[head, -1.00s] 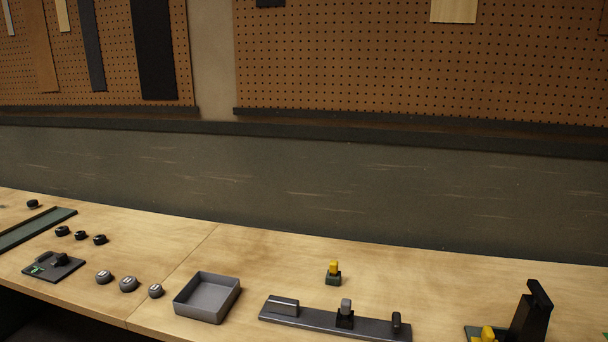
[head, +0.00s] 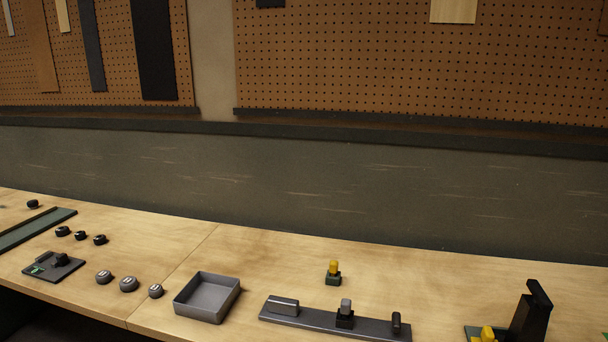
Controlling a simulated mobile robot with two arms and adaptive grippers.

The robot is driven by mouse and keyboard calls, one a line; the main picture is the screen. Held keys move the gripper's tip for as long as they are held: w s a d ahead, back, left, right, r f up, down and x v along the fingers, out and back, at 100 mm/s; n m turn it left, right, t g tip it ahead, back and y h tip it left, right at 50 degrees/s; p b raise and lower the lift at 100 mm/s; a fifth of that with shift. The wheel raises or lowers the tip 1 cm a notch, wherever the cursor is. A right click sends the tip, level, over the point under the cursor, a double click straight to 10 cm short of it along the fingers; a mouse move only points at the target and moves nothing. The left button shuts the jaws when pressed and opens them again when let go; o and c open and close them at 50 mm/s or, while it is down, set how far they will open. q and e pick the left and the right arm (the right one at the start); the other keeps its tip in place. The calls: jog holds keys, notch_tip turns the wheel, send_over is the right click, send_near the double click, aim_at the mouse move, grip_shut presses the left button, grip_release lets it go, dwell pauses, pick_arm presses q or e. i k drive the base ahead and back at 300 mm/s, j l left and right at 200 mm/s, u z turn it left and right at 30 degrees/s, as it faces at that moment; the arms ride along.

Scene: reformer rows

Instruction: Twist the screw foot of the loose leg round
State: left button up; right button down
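No leg with a screw foot can be made out for certain in the head view. A dark grey bar (head: 370,325) lies on the bench with a grey cylinder (head: 284,305), an upright grey-topped piece (head: 345,312) and a small dark post (head: 396,322) on it. A small yellow-topped piece on a dark green base (head: 333,273) stands behind the bar. Neither of my grippers is in view.
A grey open tray (head: 207,297) stands left of the bar. Several grey knobs (head: 128,284) and black knobs (head: 80,235) sit further left, near a dark plate (head: 53,266) and a green strip (head: 36,228). A black stand (head: 530,317) is at the right. Bench space behind is clear.

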aim_at(541, 298)
jog(key=z, duration=1.4)
jog(key=k+l, duration=0.05)
jog(key=l, duration=0.05)
